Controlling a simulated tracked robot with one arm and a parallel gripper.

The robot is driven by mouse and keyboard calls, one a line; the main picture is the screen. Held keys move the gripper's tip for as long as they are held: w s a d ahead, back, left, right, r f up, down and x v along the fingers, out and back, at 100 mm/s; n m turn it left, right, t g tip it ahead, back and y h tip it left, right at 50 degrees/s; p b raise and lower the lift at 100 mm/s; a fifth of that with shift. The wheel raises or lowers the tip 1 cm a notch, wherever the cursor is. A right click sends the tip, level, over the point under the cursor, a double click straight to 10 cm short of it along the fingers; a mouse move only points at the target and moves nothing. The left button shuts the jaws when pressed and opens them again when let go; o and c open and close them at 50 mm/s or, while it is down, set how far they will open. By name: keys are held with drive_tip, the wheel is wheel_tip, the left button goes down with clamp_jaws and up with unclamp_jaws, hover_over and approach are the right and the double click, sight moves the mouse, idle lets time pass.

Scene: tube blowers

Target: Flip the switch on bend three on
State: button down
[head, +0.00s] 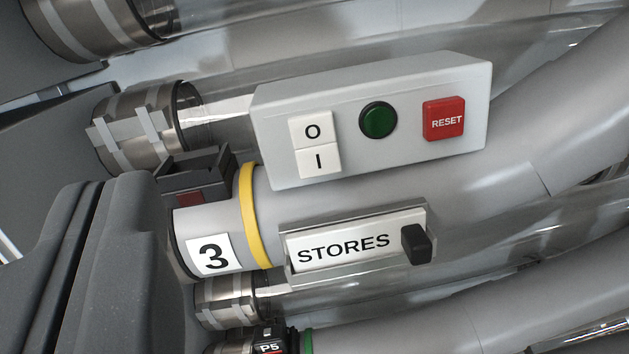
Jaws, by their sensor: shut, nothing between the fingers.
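The pipe bend labelled 3 (211,255) runs from the left middle up to the right, with a yellow ring near its label. A pale grey control box (222,98) (370,170) sits on it. The box carries a white rocker switch (314,144) with O on its upper half and I on its lower half. I cannot tell for sure which half is pressed in. A dark green round button (378,120) and a red RESET button (443,119) are to its right. My gripper (98,190) is at the left, shut and empty, apart from the switch in the picture.
A STORES plate (344,247) with a black slider knob (416,244) sits below the box. Clear tubes with metal collars (138,130) lie around it. A dark grey bracket (195,175) stands left of the box. A P5 label (270,348) shows at the bottom.

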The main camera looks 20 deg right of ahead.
sight(316, 159)
drive_tip(key=d+f+t+h+p, duration=0.1)
drive_tip(key=d+f+t+h, duration=0.1)
drive_tip(key=f, duration=0.5)
drive_tip(key=d+f+m+t+h, duration=0.1)
drive_tip(key=d+f+t+h, duration=0.1)
drive_tip(key=f, duration=0.5)
drive_tip(key=shift+s+d+f+t+h+p, duration=0.3)
drive_tip(key=shift+d+h, duration=0.35)
drive_tip(key=shift+h, duration=0.65)
drive_tip(key=shift+w+r, duration=0.15)
drive_tip(key=shift+w, duration=0.05)
drive_tip(key=shift+w+d+f+p+x, duration=0.1)
drive_tip(key=shift+w+f+p+x, duration=0.3)
drive_tip(key=shift+x, duration=1.7)
drive_tip(key=shift+w+d+f+p+x, duration=0.15)
drive_tip(key=shift+f+p+x, duration=0.3)
drive_tip(key=shift+x, duration=1.6)
drive_tip(key=shift+w+f+p+x, duration=0.35)
drive_tip(key=shift+p+x, duration=0.1)
drive_tip(key=shift+x, duration=1.65)
